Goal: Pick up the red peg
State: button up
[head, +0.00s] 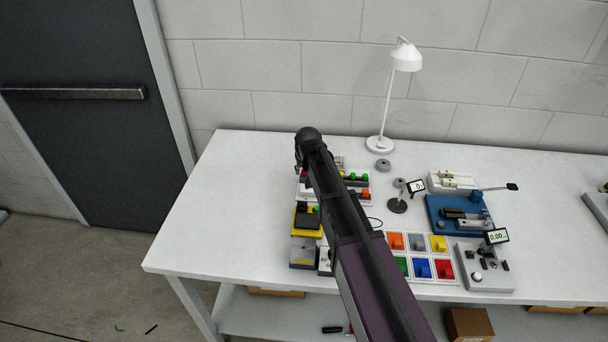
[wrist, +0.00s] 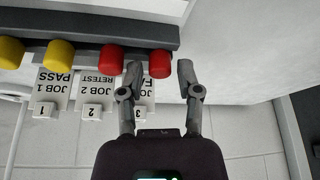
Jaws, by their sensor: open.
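In the wrist view, a red peg (wrist: 160,64) sits at the right end of a row on a dark rack (wrist: 95,30). My gripper (wrist: 159,69) is open, with one fingertip on each side of this peg in the picture. A gap shows between the peg and each finger; I cannot tell how deep the peg lies between them. A second red peg (wrist: 111,58) is just left of the left finger. In the head view my arm hides my gripper and part of the rack area.
Two yellow pegs (wrist: 61,53) continue the row to the left. Upside-down job cards (wrist: 92,92) stand beside the rack.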

aim_at(304, 171)
jog(key=shift+c, duration=0.3)
jog(key=c, duration=0.5)
jog(key=shift+o, duration=0.2)
jog(key=shift+r, duration=0.15)
notch_tip(304, 171, up, 4)
jog(key=p, duration=0.3)
jog(key=shift+f+p, duration=0.25)
jog(key=shift+p, duration=0.15)
jog(key=s+d+r+p, duration=0.1)
jog(key=s+d, duration=0.6)
jog(key=s, duration=0.7)
jog(key=shift+d, duration=0.2)
jog(key=shift+s+r, duration=0.1)
